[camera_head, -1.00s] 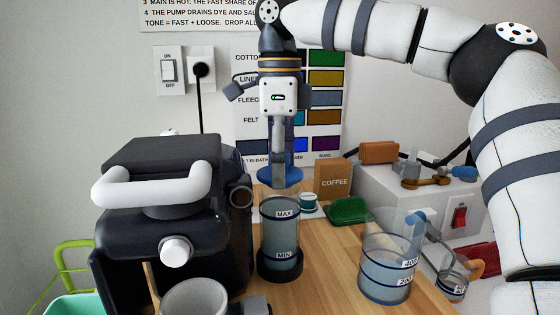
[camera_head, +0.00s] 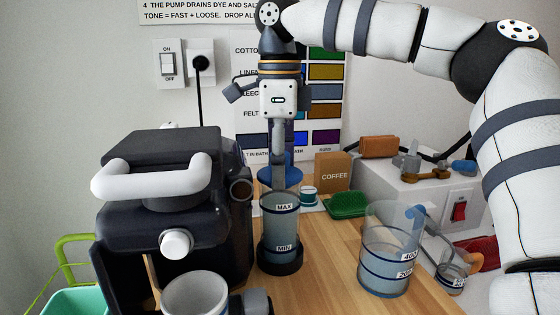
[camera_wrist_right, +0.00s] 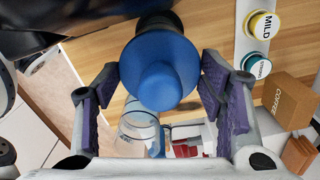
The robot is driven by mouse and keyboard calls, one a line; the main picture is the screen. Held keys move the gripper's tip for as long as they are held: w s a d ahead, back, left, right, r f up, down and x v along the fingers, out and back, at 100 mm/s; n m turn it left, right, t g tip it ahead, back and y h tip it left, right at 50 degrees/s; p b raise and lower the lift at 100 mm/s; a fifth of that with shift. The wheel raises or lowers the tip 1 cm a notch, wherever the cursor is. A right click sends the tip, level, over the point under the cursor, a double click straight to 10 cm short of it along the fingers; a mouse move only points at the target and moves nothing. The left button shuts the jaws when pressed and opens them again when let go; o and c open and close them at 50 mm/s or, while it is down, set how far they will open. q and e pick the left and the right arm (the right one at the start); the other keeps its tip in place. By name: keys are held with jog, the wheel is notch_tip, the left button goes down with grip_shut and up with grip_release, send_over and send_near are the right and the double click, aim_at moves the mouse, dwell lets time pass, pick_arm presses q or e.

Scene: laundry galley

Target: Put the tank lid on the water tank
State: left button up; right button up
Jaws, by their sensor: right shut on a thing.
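The water tank (camera_head: 280,228) is a clear bluish cylinder marked MAX and MIN, upright on a dark base on the wooden counter. My right gripper (camera_head: 279,180) points down above it and is shut on the blue tank lid (camera_head: 267,173). The round lid (camera_wrist_right: 160,48) shows between the purple-padded fingers of the gripper (camera_wrist_right: 158,80) in the right wrist view, its knob towards the camera. In the head view a finger covers the lid's middle, and the lid appears just above the tank's rim. Whether they touch is unclear.
A measuring jug (camera_head: 387,255) stands to the right. Counter between tank and jug is clear.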

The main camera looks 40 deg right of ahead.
jog(key=shift+f, duration=0.45)
jog(key=o, duration=1.1)
jog(key=shift+r, duration=2.95)
